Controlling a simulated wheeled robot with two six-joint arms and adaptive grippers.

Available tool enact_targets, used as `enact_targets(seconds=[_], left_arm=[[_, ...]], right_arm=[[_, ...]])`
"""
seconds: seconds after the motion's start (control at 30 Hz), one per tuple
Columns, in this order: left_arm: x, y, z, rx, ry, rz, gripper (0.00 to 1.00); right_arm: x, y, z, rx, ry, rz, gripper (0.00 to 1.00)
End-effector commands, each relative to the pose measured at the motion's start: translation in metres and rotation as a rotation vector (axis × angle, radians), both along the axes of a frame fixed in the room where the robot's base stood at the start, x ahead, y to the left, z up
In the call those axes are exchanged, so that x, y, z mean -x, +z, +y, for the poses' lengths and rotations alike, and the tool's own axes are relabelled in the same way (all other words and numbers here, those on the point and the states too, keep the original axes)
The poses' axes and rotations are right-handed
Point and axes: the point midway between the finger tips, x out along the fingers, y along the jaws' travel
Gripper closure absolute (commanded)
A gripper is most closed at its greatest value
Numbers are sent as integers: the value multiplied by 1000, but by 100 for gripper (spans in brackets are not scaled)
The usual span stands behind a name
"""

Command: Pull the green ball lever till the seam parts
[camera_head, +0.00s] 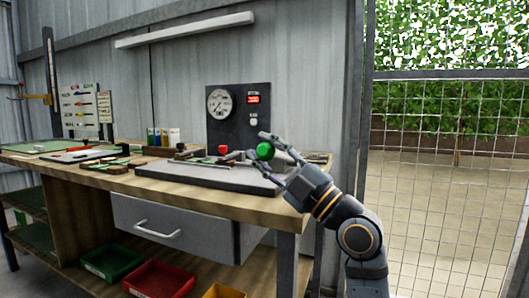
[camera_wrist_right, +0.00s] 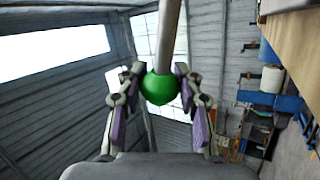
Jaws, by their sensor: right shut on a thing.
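The green ball (camera_head: 265,151) of the lever is above the right end of the workbench in the head view. In the right wrist view the green ball (camera_wrist_right: 160,87) sits between the two fingers, with its pale rod (camera_wrist_right: 168,35) running up from it. My right gripper (camera_head: 262,153) is shut on the ball, one finger on each side. The lever's base and the seam cannot be made out clearly. A grey plate (camera_head: 215,178) lies on the bench under the lever. My left gripper is in neither view.
A dark panel with a round gauge (camera_head: 220,103) and a lit red sign (camera_head: 253,99) stands behind the lever. The wooden bench (camera_head: 250,206) holds small parts and boxes at left. A wire mesh fence (camera_head: 450,190) is on the right. Coloured bins (camera_head: 160,279) lie below.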

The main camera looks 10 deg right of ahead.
Motion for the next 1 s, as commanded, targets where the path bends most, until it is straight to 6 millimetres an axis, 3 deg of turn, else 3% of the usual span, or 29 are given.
enact_targets(seconds=[0.4,0.43,0.57,1.0], left_arm=[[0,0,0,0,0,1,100],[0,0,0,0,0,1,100],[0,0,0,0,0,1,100],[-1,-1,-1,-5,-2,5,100]], right_arm=[[0,-1,0,-1,0,1,100],[0,-1,0,-1,0,1,62],[0,-1,0,-1,0,1,44],[6,-6,-7,4,-5,1,41]])
